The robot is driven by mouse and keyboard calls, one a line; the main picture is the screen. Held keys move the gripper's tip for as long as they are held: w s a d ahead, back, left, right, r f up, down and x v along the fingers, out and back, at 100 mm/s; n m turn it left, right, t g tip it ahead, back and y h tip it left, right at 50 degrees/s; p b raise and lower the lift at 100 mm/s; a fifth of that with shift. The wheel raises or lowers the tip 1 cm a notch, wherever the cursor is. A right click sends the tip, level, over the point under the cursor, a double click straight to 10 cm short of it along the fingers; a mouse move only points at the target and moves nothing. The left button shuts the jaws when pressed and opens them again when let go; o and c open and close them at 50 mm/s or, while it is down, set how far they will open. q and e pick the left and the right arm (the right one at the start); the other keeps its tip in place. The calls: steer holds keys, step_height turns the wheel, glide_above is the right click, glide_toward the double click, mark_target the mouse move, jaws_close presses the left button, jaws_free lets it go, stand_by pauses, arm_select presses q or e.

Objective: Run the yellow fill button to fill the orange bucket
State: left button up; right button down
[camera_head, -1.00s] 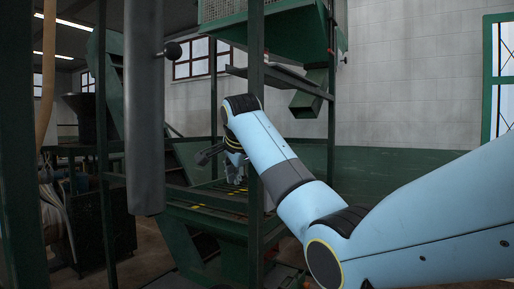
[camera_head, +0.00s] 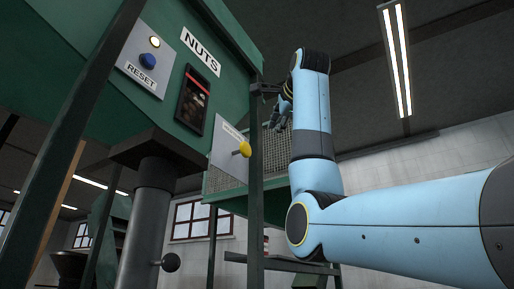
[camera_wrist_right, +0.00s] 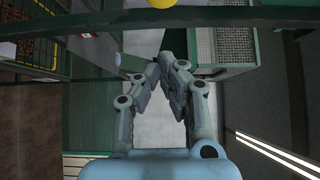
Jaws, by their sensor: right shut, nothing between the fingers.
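The yellow fill button (camera_head: 244,148) stands out from a light panel (camera_head: 226,142) on the green machine. It also shows as a yellow round shape, cut off at the top edge of the right wrist view (camera_wrist_right: 161,2). My right gripper (camera_head: 277,118) is raised to the right of the button and a little higher in the head view, apart from it. A dark post stands between them in that view. The right gripper is shut and empty; its fingertips lean together in the right wrist view (camera_wrist_right: 165,64). My left gripper and the orange bucket are not in view.
A dark green post (camera_head: 256,190) runs upright beside the button. A blue RESET button (camera_head: 147,61) and a lit lamp (camera_head: 154,42) sit on the machine's left panel, with a dark display (camera_head: 191,100) nearby. A grey cylinder (camera_head: 147,225) hangs below.

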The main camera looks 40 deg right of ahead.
mark_target(245, 150)
steer(key=shift+w, duration=0.15)
steer(key=w+a+p+x, duration=0.1)
steer(key=a+p+x, duration=0.1)
steer(key=p+x, duration=0.6)
steer(key=x, duration=0.4)
steer(key=shift+w+a, duration=0.15)
steer(key=shift+w, duration=0.25)
